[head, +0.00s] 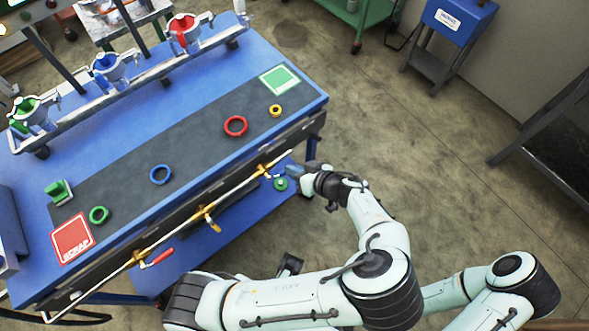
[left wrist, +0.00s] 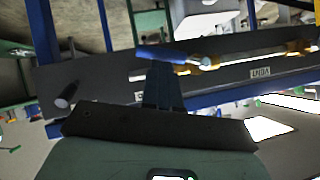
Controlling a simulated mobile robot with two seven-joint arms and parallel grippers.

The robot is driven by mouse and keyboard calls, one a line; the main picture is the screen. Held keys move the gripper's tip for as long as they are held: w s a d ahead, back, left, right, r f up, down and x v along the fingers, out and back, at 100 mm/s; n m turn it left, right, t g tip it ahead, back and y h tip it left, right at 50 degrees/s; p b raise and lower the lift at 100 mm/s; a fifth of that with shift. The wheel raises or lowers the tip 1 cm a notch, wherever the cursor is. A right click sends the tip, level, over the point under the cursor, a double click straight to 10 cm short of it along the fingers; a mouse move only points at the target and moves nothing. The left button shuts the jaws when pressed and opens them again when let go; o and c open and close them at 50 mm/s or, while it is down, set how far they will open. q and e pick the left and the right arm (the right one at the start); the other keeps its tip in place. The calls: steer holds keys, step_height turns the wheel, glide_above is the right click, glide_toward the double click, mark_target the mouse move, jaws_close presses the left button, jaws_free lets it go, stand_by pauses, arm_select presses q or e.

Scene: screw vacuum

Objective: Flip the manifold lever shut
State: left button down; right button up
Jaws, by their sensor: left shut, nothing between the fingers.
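The manifold (head: 180,222) is a pale pipe with brass valves along the bench's front edge. A lever with a blue handle (left wrist: 165,54) joins a brass and silver valve (left wrist: 205,62) in the left wrist view. My left gripper (head: 297,171) is at the right end of the manifold in the head view, shut and empty. Its dark fingers (left wrist: 162,85) reach up to the blue handle; I cannot tell whether they touch it. The handle lies roughly along the pipe. A red-handled lever (head: 158,257) sits at the left valve.
The blue bench (head: 210,80) carries a dark mat with red (head: 235,126), blue (head: 160,174), green (head: 99,215) and yellow (head: 275,111) rings. A green round part (head: 280,184) shows near my left gripper. Open floor (head: 440,150) lies right of the bench.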

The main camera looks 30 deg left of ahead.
arm_select(q)
steer(key=shift+f+m+g+y, duration=0.3)
steer(key=shift+f+m+g, duration=0.1)
stand_by(0.3)
steer(key=s+a+f+m+g+y+b, duration=0.1)
steer(key=s+f+m+g+y+b, duration=0.1)
steer(key=m, duration=0.6)
steer(key=shift+s+a+f+m+g+y, duration=0.15)
steer(key=shift+s+f+m+g+y, duration=0.3)
steer(key=shift+f+g+y, duration=1.2)
steer(key=shift+s+f+t+y, duration=0.1)
steer(key=shift+f+t+y, duration=0.15)
steer(key=shift+f+y, duration=0.15)
